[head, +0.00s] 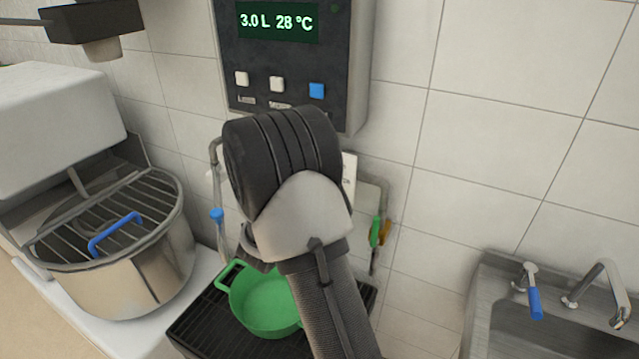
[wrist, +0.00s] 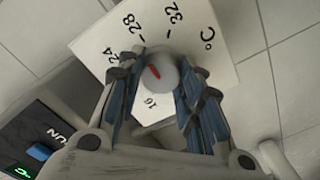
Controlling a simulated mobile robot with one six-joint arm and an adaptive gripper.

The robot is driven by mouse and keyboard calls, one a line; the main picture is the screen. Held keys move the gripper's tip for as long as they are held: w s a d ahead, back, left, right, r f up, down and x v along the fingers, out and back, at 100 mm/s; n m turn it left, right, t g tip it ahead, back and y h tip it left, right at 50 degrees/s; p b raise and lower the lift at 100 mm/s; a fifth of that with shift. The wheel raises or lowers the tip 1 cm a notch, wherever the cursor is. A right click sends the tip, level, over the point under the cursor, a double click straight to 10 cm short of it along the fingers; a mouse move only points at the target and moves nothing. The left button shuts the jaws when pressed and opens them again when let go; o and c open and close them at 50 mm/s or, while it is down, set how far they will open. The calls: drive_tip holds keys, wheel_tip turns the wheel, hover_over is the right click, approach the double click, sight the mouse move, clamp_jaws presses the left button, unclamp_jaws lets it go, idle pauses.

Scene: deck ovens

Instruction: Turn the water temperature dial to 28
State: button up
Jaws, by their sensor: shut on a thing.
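The water temperature dial is a grey round knob (wrist: 160,80) with a red pointer, on a white scale plate (wrist: 190,22) marked 16, 24, 28, 32 and °C. Its pointer points roughly toward the 28 mark. My gripper (wrist: 156,92) has its blue-padded fingers on both sides of the knob, shut on it. In the head view my arm hides the dial and the fingers; only an edge of the white plate (head: 350,175) shows. The display (head: 277,22) on the dark control box reads 3.0 L and 28 °C.
A green bucket (head: 262,300) stands on a black grate below. A mixer bowl (head: 130,280) is at left, a steel sink (head: 500,300) at right. Pipes with a green valve handle (head: 376,231) run nearby.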

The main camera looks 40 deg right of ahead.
drive_tip(key=o, duration=1.1)
drive_tip(key=shift+c, duration=0.2)
drive_tip(key=shift+a, duration=0.1)
drive_tip(key=v, duration=1.1)
drive_tip(key=shift+s+a, duration=0.2)
drive_tip(key=shift+a, duration=0.15)
